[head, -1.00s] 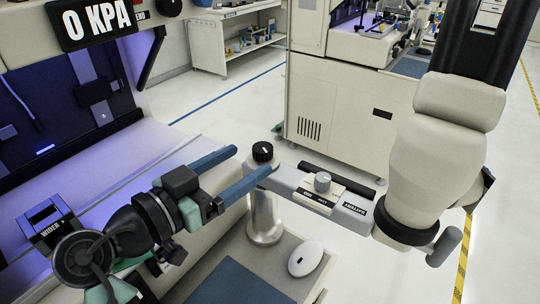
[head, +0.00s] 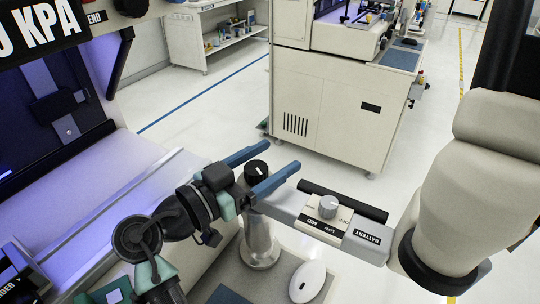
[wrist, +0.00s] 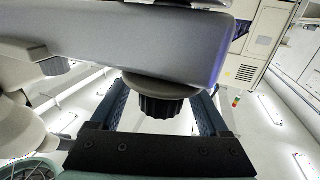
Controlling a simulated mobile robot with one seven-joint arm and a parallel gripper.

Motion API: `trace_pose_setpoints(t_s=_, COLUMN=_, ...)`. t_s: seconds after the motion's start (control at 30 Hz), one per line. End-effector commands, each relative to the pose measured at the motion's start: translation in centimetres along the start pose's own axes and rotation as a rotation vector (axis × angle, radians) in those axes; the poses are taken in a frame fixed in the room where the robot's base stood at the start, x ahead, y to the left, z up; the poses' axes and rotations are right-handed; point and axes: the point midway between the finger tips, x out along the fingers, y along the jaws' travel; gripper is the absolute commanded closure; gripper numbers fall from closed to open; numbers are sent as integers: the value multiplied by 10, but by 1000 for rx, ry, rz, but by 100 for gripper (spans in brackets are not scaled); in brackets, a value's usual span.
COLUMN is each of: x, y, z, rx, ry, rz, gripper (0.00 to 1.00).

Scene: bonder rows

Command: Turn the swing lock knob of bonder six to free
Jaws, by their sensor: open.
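A black knob (head: 257,170) with a white mark sits on top of the grey post (head: 259,240) at the pivot end of a grey swing arm. Its position labels cannot be read. My gripper (head: 282,156) is open, with one blue finger on each side of this knob. In the wrist view the ribbed knob (wrist: 160,103) is between the two fingers, beside the grey arm (wrist: 130,45). It looks clear of the left finger; the gap at the right finger is narrow, and contact cannot be told.
The swing arm carries a grey selector knob (head: 328,206) marked LOW and MID, and a BATTERY label (head: 367,236). A white mouse (head: 307,281) lies on the shelf below. The lit bonder bay (head: 90,190) is at left. Another cabinet (head: 335,110) stands behind, across open floor.

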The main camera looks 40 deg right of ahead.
Motion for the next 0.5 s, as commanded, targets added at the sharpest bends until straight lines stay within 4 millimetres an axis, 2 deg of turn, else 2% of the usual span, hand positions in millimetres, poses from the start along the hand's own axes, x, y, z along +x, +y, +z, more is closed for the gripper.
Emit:
trace_pose_setpoints(t_s=0.2, x=1, y=0, z=0, rx=1, ry=0, rz=-1, gripper=21)
trace_pose_setpoints(t_s=0.27, x=0, y=0, z=0, rx=1, ry=0, rz=-1, gripper=30)
trace_pose_setpoints(t_s=0.5, x=0, y=0, z=0, rx=1, ry=0, rz=-1, gripper=73)
